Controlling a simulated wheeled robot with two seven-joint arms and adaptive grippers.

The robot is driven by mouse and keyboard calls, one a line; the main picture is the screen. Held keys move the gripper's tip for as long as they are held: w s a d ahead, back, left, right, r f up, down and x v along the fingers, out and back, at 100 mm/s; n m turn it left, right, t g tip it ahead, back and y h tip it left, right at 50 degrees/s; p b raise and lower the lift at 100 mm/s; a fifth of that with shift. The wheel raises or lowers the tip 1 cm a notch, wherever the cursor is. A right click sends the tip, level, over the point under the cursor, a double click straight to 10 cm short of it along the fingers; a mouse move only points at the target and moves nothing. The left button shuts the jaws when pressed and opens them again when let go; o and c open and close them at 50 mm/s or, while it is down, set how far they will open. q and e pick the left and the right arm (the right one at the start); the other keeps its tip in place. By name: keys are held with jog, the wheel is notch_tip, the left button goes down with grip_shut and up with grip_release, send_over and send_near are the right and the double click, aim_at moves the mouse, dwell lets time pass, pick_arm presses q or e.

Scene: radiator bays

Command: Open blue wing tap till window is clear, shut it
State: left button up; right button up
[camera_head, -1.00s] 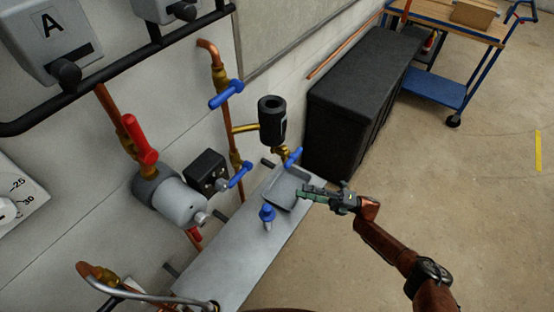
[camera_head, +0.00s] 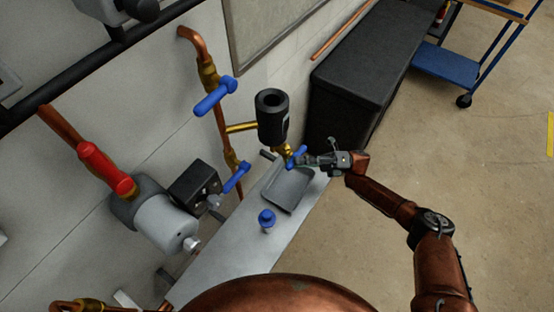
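A small blue wing tap (camera_head: 297,157) sits on a brass fitting below a black cylinder (camera_head: 271,118). The cylinder is joined to the copper pipe by a brass branch. A narrow pale strip shows on the cylinder's right side; I cannot tell whether it is a window or what is in it. My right gripper (camera_head: 306,160) comes in from the right with its fingertips at the blue wing tap. Whether they touch it, and whether they are closed on it, is too small to tell. My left gripper is not in view.
Blue lever handles (camera_head: 215,96) and (camera_head: 236,178) sit on the copper pipe. A grey tray (camera_head: 289,188) and a blue-topped item (camera_head: 266,219) rest on the grey shelf (camera_head: 222,262). A pump (camera_head: 165,222) is at left, a black cabinet (camera_head: 362,75) behind.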

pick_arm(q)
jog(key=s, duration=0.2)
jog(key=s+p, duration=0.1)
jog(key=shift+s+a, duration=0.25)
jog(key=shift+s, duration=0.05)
pick_arm(e)
jog(key=x, duration=0.7)
jog(key=shift+a, duration=0.25)
jog(key=shift+s, duration=0.1)
jog(key=shift+c, duration=0.2)
grip_shut()
